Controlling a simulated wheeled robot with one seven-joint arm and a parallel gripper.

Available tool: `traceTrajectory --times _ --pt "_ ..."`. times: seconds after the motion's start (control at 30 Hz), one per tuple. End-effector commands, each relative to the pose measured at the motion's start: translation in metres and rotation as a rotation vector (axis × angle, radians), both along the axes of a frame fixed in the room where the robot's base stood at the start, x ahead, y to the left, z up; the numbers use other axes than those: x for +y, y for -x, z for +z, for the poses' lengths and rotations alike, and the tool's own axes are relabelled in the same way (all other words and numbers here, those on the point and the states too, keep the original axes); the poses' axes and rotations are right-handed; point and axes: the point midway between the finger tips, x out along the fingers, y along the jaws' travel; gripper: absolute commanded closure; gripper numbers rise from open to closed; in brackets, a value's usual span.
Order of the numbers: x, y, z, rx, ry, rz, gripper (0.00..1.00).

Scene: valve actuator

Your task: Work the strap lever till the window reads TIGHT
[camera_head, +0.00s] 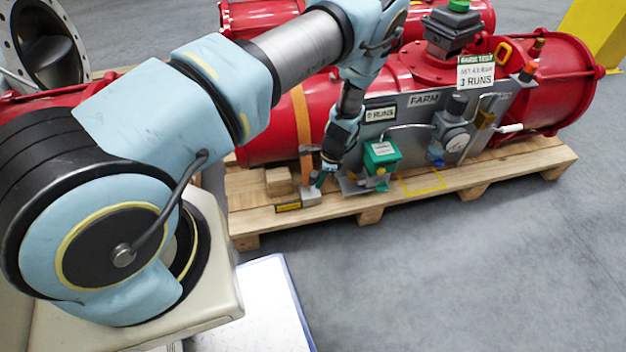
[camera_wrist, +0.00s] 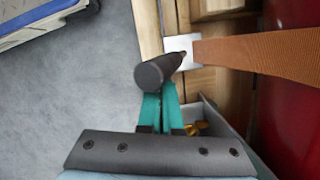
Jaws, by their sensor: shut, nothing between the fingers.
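The orange strap (camera_head: 302,118) runs down over the red cylinder to a small grey strap fitting (camera_head: 311,197) at the pallet's front edge. In the wrist view the strap (camera_wrist: 265,50) comes in from the right to a pale metal piece (camera_wrist: 180,46). A lever with a dark round grip (camera_wrist: 153,74) sticks up there. My gripper (camera_head: 321,179) is at the fitting; its green fingers (camera_wrist: 164,100) are shut and empty, close to the lever grip. I cannot tell whether they touch. A small dark yellow-edged window (camera_head: 288,207) lies left of the fitting; its text is too small to read.
A green box (camera_head: 381,154) on a bracket stands just right of my gripper. The wooden pallet (camera_head: 465,184) carries the red actuator (camera_head: 562,80) and a grey panel with a gauge (camera_head: 456,139). The grey floor (camera_head: 430,280) in front is clear.

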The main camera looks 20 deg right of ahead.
Motion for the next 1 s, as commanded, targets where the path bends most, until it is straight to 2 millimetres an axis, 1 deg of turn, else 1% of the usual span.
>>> traceTrajectory --times 0.03,0.13,0.3,0.57,0.67,0.77,1.0 --pt "0.017 -0.002 -0.003 0.004 -0.031 0.012 1.0" --pt "0.009 0.001 0.0 0.004 -0.03 0.011 1.0" --pt "-0.012 0.007 0.007 0.002 -0.026 0.009 1.0" --pt "-0.018 0.008 0.01 0.001 -0.019 0.007 1.0" --pt "-0.02 0.009 0.014 0.001 -0.016 0.007 1.0" --pt "-0.023 0.009 0.025 -0.001 -0.015 0.006 1.0" --pt "-0.033 0.013 0.071 -0.001 -0.015 0.006 1.0"
